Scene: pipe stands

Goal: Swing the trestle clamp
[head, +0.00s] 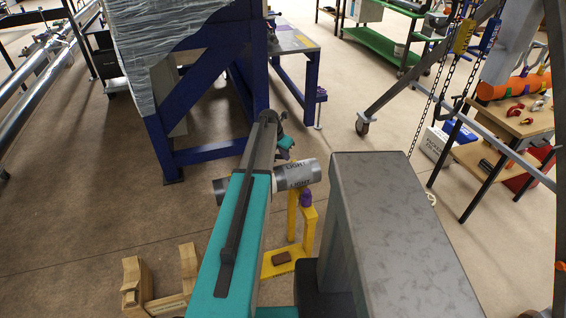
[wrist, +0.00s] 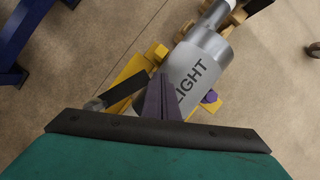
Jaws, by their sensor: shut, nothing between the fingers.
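A grey pipe marked LIGHT (head: 298,174) lies across a yellow trestle (head: 292,222) in the head view, partly hidden behind my teal arm. A purple knob (head: 306,199) sits on the trestle's near side. In the wrist view, the pipe (wrist: 205,65) runs diagonally, with the purple knob (wrist: 209,97) at its right. A dark bar (wrist: 122,88) with a grey end lies on its left, over the yellow trestle (wrist: 133,68); I cannot tell whether it is the clamp. My gripper (wrist: 161,77) is shut and empty, its purple fingers in front of the pipe. The head view hides the fingertips.
Wooden supports (head: 136,283) stand at the lower left. A blue frame with a wrapped load (head: 180,50) is behind. A chain hoist (head: 463,38) and a wooden bench (head: 520,118) are at the right. The floor between the blue frame and bench is mostly clear.

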